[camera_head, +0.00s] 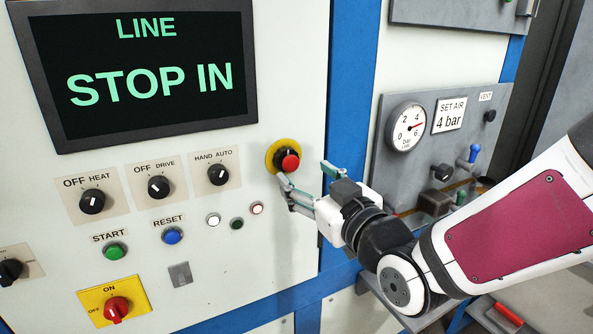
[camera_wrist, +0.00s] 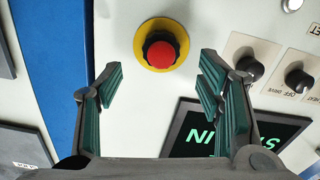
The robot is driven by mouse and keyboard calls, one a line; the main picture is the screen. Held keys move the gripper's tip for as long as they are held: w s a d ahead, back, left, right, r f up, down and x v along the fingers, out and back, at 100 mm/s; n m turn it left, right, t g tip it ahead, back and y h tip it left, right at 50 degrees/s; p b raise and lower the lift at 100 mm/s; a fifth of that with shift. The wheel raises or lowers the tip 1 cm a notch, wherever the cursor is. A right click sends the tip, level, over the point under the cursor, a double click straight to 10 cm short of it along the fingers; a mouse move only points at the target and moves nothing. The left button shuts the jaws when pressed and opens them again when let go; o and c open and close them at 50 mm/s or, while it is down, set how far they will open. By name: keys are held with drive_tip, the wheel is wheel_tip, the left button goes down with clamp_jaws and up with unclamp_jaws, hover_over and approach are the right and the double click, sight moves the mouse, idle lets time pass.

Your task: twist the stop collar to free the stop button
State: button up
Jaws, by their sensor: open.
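The stop button (camera_head: 290,163) is a red mushroom cap on the white control panel. Around its base is a dark collar (camera_wrist: 153,41), set on a yellow round plate (camera_head: 276,149). My gripper (camera_head: 310,176) is open, just right of and below the button in the head view. In the wrist view the red button (camera_wrist: 161,54) is ahead of the open fingers (camera_wrist: 158,80), in line with the gap between them. The fingers do not touch the button. Nothing is held. The lower side of the collar is partly hidden by the cap.
The screen (camera_head: 155,85) reads "LINE STOP IN". Black selector knobs (camera_head: 158,187), a green START button (camera_head: 115,251), a blue RESET button (camera_head: 172,236) and small lamps (camera_head: 236,223) are nearby. A grey panel with a gauge (camera_head: 406,129) stands right of the blue post (camera_head: 352,80).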

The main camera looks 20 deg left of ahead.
sight(292, 165)
drive_tip(key=x, duration=0.6)
drive_tip(key=shift+w+a, duration=0.1)
drive_tip(key=shift+a, duration=0.2)
drive_tip(key=shift+c, duration=0.6)
drive_tip(key=c, duration=1)
